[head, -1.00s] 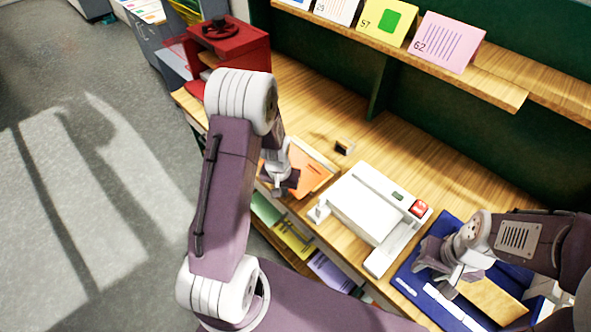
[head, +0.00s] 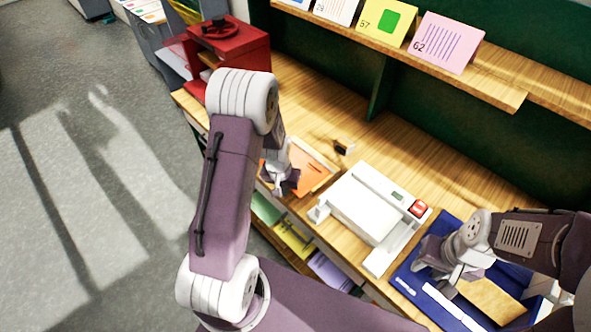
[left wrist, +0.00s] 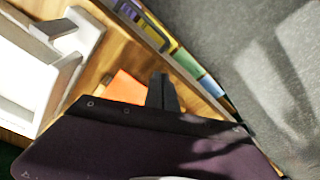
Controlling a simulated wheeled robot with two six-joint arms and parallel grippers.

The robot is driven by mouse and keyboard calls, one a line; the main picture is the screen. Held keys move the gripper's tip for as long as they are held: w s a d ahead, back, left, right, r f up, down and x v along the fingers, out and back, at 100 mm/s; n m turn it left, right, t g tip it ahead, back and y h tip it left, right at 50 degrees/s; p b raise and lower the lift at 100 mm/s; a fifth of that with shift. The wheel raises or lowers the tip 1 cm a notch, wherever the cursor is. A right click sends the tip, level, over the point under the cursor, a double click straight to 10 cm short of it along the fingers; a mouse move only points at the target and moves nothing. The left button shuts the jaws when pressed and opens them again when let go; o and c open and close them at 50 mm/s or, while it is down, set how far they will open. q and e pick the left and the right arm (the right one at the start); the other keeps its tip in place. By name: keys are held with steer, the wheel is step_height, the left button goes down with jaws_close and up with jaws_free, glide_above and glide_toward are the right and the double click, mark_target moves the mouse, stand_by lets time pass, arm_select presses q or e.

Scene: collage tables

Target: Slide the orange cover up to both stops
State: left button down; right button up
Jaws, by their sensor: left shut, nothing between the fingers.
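The orange cover (head: 309,174) lies flat in a shallow wooden-edged holder (head: 322,158) on the table, left of the white machine. Its left part is hidden by my left arm. My left gripper (head: 284,188) is shut and empty, at the cover's near left edge. In the left wrist view the orange cover (left wrist: 126,88) shows beside the dark shut fingers (left wrist: 160,92). I cannot tell whether the gripper touches it. The two stops cannot be made out clearly. My right gripper (head: 449,278) is over the blue mat, and its jaws are unclear.
A white machine with a red button (head: 419,208) stands right of the holder. A small black block (head: 343,148) sits behind it. A blue mat (head: 405,281) bears a tan sheet (head: 492,303). A red press (head: 230,55) stands at the far left. Coloured folders (head: 293,242) sit below the table's front edge.

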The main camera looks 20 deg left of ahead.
step_height(320, 180, up, 6)
steer(key=p, duration=0.6)
